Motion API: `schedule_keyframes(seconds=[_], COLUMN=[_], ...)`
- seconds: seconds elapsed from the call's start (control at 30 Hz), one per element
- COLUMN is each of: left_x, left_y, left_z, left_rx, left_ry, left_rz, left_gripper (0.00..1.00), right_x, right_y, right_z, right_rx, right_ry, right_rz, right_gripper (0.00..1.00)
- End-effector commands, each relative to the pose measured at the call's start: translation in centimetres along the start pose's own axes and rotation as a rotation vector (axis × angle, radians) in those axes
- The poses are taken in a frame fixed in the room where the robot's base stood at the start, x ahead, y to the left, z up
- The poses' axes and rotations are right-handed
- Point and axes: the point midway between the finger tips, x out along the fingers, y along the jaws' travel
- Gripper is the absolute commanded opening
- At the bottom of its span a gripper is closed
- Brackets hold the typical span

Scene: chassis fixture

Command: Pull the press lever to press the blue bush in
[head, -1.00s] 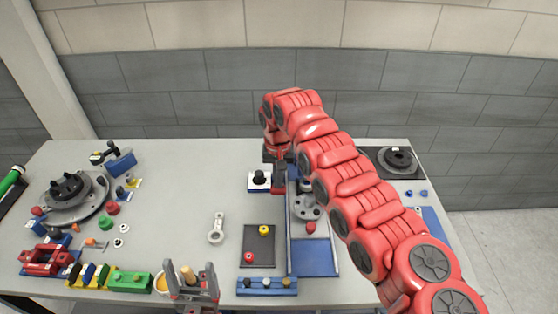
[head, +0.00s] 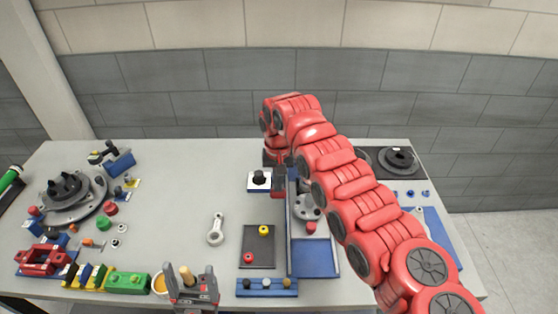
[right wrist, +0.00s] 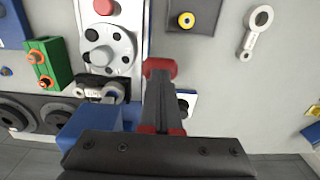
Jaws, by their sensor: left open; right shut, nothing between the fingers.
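My right gripper (head: 278,191) points down beside the blue-edged fixture (head: 316,259); its fingers are shut and empty. A grey round part with dark holes (right wrist: 108,48) lies on the fixture and also shows in the head view (head: 306,208), partly behind my right arm. My left gripper (head: 192,284) is open and empty at the table's front edge.
A white block with a black knob (head: 259,181) stands close left of my right gripper. A dark plate with red and yellow parts (head: 258,246), a grey rod (head: 215,230) and a blue rack (head: 267,287) lie nearer. The table's middle left is mostly clear.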

Motion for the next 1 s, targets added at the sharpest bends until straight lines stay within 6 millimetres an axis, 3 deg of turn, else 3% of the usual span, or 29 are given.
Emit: schedule_keyframes(seconds=[1.0], left_x=[-1.6], left_y=[0.1], left_z=[0.3], left_rx=[0.0], left_ry=[0.0], left_rz=[0.0], left_gripper=[0.78], right_x=[2.1], right_y=[0.0], right_z=[-0.5], right_rx=[0.001], right_ry=[0.0], right_rz=[0.001], right_gripper=[0.0])
